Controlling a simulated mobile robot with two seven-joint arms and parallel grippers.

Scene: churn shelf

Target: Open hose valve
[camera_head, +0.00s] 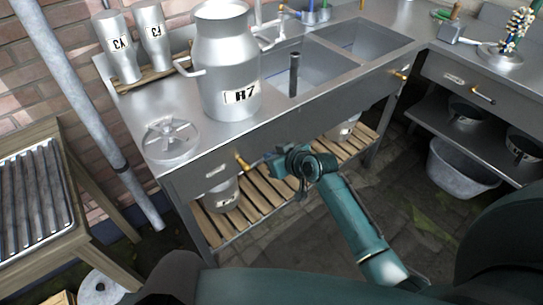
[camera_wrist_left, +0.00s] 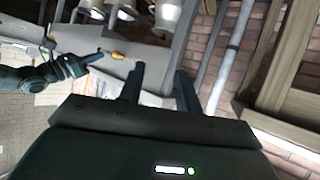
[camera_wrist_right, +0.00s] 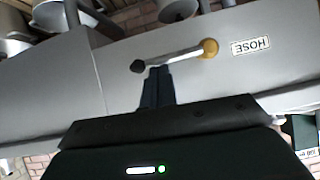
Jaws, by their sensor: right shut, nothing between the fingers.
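The hose valve (camera_wrist_right: 180,55) is on the grey front panel of the sink counter. In the right wrist view it has a round brass hub, a pale straight lever and a dark tip, beside an upside-down HOSE label (camera_wrist_right: 250,46). In the head view its brass part (camera_head: 241,161) shows below the counter edge. My right gripper (camera_wrist_right: 158,70) is shut and empty, its fingertips at the lever near the dark tip; I cannot tell whether they touch. My right gripper also shows in the head view (camera_head: 275,163). My left gripper (camera_wrist_left: 160,75) is open and empty, away from the valve.
A large milk churn (camera_head: 225,70) and a round spoked metal piece (camera_head: 170,140) stand on the counter. A slatted wooden shelf (camera_head: 270,190) lies below my right gripper. A wooden rack (camera_head: 45,145) stands at left. A second valve (camera_head: 400,75) is farther right.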

